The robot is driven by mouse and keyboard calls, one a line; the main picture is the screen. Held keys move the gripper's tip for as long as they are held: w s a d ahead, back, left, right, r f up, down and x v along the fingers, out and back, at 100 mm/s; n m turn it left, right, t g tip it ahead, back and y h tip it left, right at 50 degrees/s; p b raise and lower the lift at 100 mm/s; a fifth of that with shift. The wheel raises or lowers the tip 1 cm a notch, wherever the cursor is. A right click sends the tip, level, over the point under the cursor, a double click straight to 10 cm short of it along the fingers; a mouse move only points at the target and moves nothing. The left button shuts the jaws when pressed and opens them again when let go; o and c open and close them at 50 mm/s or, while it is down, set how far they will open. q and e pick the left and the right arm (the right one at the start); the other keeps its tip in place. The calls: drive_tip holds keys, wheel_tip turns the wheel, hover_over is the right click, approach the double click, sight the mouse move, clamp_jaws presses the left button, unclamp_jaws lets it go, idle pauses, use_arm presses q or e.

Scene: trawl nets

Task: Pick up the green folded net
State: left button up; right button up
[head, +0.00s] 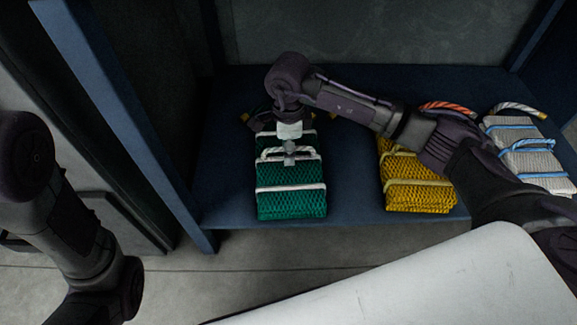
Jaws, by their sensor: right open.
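The green folded net (290,205) lies on the blue shelf (230,192), left of the other nets, with white straps across it and a rope handle near its far end. My right arm reaches in from the right, and my right gripper (289,158) points down over the middle of the green net, close to a white strap. It is open; whether it touches the net I cannot tell. The gripper hides part of the net's far half. My left arm shows at the left edge, but its gripper is out of view.
A yellow folded net (420,197) and a grey-white folded net (532,157) lie further right on the shelf, partly behind my right arm. A blue upright post (130,130) stands left of the green net. A pale flat surface (430,285) fills the lower right.

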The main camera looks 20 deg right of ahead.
clamp_jaws()
drive_tip(key=shift+w+r, duration=0.1)
drive_tip(key=shift+r, duration=0.05)
idle(0.4)
